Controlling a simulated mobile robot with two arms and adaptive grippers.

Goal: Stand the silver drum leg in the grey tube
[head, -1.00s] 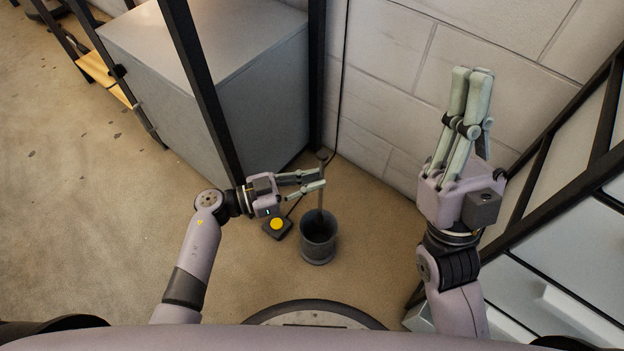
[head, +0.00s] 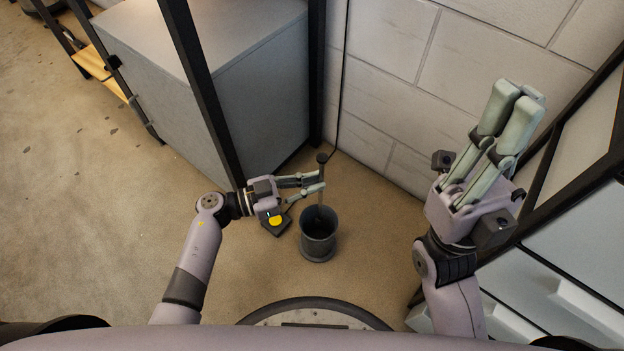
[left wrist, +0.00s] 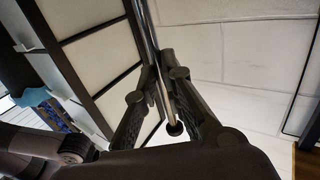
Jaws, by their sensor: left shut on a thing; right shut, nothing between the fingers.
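The silver drum leg (head: 321,174) is a thin rod with a dark knob at its top. My left gripper (head: 314,184) is shut on its upper part and holds it nearly upright. The grey tube (head: 318,246) stands on the floor just below. The leg's lower part shows against the tube's dark mouth; whether its end is inside or above is unclear. In the left wrist view, the leg (left wrist: 148,40) runs between the fingers of my left gripper (left wrist: 163,82). My right gripper (head: 518,98) is shut and empty, raised at the right.
A black box with a yellow button (head: 276,220) lies on the floor left of the tube. A grey cabinet (head: 262,100) and a black frame post (head: 203,95) stand behind left. A block wall (head: 400,100) is behind, a black rack (head: 572,200) at right. Open floor (head: 90,240) lies left.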

